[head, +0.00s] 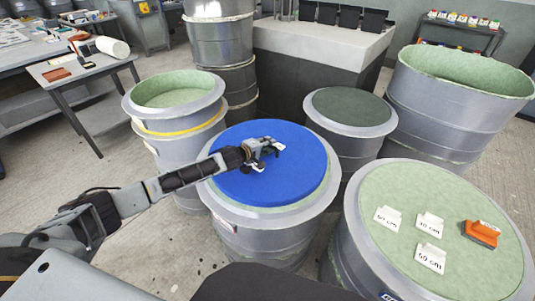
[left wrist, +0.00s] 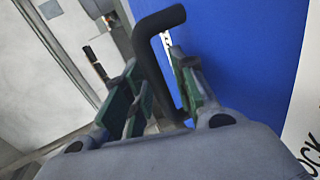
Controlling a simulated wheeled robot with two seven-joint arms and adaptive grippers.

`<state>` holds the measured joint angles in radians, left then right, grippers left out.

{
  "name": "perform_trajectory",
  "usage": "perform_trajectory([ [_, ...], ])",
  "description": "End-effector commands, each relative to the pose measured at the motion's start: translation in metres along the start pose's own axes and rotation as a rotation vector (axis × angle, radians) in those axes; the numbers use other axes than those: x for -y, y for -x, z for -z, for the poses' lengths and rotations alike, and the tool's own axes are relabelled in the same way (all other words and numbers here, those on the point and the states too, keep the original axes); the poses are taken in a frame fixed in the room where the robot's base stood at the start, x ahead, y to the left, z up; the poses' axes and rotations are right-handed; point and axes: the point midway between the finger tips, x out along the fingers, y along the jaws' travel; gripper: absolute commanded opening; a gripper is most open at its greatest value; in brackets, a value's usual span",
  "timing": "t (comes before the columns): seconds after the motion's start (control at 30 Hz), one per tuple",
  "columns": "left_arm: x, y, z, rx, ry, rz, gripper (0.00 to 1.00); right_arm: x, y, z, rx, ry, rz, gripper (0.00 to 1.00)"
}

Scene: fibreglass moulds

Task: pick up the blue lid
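The blue lid (head: 295,178) lies flat on a grey drum in the middle of the head view. It fills the right side of the left wrist view (left wrist: 245,60). My left gripper (head: 272,152) is over the lid's middle. In the left wrist view its green-padded fingers (left wrist: 160,95) are apart. A black bent handle (left wrist: 150,60) stands between them, and I see a gap on its left side. Whether the right finger touches it I cannot tell. White labels on the lid are partly hidden by the gripper. My right gripper is not in view.
A drum with a pale green top (head: 400,190) stands at right, bearing distance cards and an orange tool (head: 482,233). A dark-topped drum (head: 350,107) and a green-lined drum (head: 172,88) stand close behind. A small table (head: 80,72) is at left.

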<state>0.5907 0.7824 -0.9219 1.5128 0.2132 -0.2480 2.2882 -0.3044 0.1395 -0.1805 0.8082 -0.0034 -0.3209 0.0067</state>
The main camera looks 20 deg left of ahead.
Motion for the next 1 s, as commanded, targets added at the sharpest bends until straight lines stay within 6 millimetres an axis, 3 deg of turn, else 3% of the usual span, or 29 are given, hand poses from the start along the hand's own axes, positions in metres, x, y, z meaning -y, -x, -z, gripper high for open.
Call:
perform_trajectory([
  [0.5, -0.0003, -0.001, -0.0003, 0.001, 0.0, 0.0, 0.27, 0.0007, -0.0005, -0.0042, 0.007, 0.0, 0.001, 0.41],
  [0.7, -0.0003, -0.001, -0.0002, 0.0, 0.0, 0.0, 0.01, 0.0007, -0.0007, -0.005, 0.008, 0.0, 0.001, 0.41],
  [1.0, 0.0, -0.0009, -0.0002, 0.0, -0.003, 0.0, 0.0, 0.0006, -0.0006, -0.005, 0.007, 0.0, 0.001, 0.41],
])
